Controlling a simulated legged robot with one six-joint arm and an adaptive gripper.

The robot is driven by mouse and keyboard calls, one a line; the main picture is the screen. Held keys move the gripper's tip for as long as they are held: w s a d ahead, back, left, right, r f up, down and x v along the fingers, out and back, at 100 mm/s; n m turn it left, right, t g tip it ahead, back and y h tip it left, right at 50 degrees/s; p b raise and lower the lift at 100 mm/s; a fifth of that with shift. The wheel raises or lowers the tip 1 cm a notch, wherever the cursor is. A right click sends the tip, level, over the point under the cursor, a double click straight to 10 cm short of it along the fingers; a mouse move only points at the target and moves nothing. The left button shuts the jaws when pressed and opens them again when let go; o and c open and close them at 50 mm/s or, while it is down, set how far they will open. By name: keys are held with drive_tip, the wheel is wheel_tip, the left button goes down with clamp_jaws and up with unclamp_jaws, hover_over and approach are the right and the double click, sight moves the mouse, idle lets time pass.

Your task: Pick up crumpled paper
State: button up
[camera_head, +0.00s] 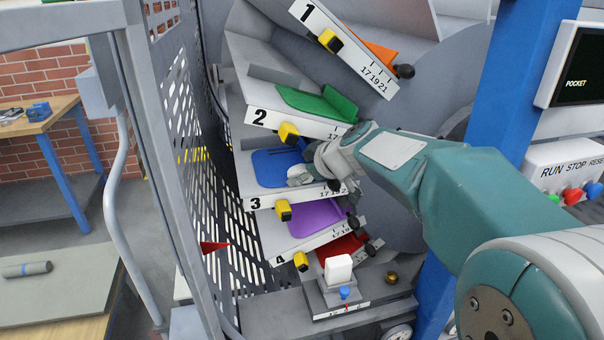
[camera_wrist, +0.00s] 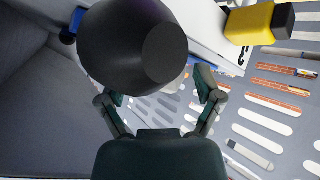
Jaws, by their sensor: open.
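My gripper (camera_wrist: 157,90) is open in the wrist view, its two dark fingers apart. A large black knob (camera_wrist: 130,40) fills the upper middle of that view, in front of or between the fingertips. In the head view my arm reaches to the front of the tray marked 3 (camera_head: 255,203), beside its blue plate (camera_head: 275,168). A small grey-white lump (camera_head: 300,175) shows there by my wrist; I cannot tell whether it is crumpled paper or part of my gripper. No crumpled paper shows clearly in the wrist view.
Trays with green (camera_head: 318,103), purple (camera_head: 302,217) and orange (camera_head: 375,55) plates stand above and below. Yellow blocks (camera_head: 284,210) and black knobs stick out from their fronts. A perforated guard (camera_head: 185,130) stands left, a blue post (camera_head: 500,100) right. A rolled paper (camera_head: 27,269) lies far left.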

drive_tip(key=c, duration=0.8)
drive_tip(key=shift+o, duration=0.2)
drive_tip(key=shift+s, duration=0.1)
drive_tip(key=shift+s+r, duration=0.1)
drive_tip(key=shift+r, duration=0.25)
wheel_tip(320, 180, up, 6)
drive_tip(key=shift+s+r, duration=0.15)
drive_tip(key=shift+r, duration=0.1)
drive_tip(key=s, duration=0.6)
drive_tip(key=s+d, duration=0.1)
drive_tip(key=s, duration=0.6)
drive_tip(key=s+d, duration=0.1)
drive_tip(key=s, duration=0.5)
drive_tip(key=shift+s+f, duration=0.1)
drive_tip(key=shift+s, duration=0.1)
